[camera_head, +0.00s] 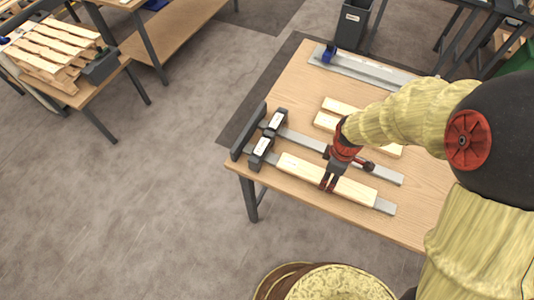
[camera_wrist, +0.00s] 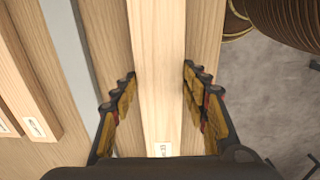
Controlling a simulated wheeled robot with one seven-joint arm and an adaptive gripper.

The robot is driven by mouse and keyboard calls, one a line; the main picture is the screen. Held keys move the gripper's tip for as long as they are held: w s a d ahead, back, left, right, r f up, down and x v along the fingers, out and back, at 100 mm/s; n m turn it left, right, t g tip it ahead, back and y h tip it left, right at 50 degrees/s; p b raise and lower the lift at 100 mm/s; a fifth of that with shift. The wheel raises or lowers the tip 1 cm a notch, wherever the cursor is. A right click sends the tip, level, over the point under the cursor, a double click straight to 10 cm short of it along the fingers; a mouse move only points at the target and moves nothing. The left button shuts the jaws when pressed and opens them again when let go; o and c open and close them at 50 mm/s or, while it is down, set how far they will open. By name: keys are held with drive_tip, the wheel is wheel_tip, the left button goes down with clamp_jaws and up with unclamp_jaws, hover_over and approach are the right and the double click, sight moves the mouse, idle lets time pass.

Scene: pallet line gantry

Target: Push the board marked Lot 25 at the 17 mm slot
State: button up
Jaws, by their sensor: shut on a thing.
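A pale wooden board (camera_head: 353,190) lies along the near grey rail on the table. Its left end is a short way from the near dark slot block (camera_head: 261,153). In the wrist view the board (camera_wrist: 158,50) runs straight between the fingers of my gripper (camera_wrist: 158,78), with a small label near the bottom, too small to read. A second dark slot block (camera_head: 274,121) stands behind the first. The labels on both blocks are too small to read.
More pale boards (camera_head: 342,106) lie behind my arm; one (camera_wrist: 22,85) also shows at left in the wrist view. A dark upright plate (camera_head: 248,132) stands left of the blocks. A long metal fixture (camera_head: 360,69) and a dark bin (camera_head: 352,25) are at the back.

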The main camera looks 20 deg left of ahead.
sight(316, 174)
drive_tip(key=shift+a+f, duration=0.1)
drive_tip(key=shift+a, duration=1.8)
drive_tip(key=shift+a+f, duration=0.1)
drive_tip(key=shift+a, duration=0.5)
drive_tip(key=shift+d, duration=0.15)
drive_tip(key=shift+s+d+p, duration=0.1)
drive_tip(key=shift+d+p, duration=0.35)
drive_tip(key=shift+d, duration=1.15)
drive_tip(key=o, duration=1.3)
drive_tip(key=shift+o, duration=0.4)
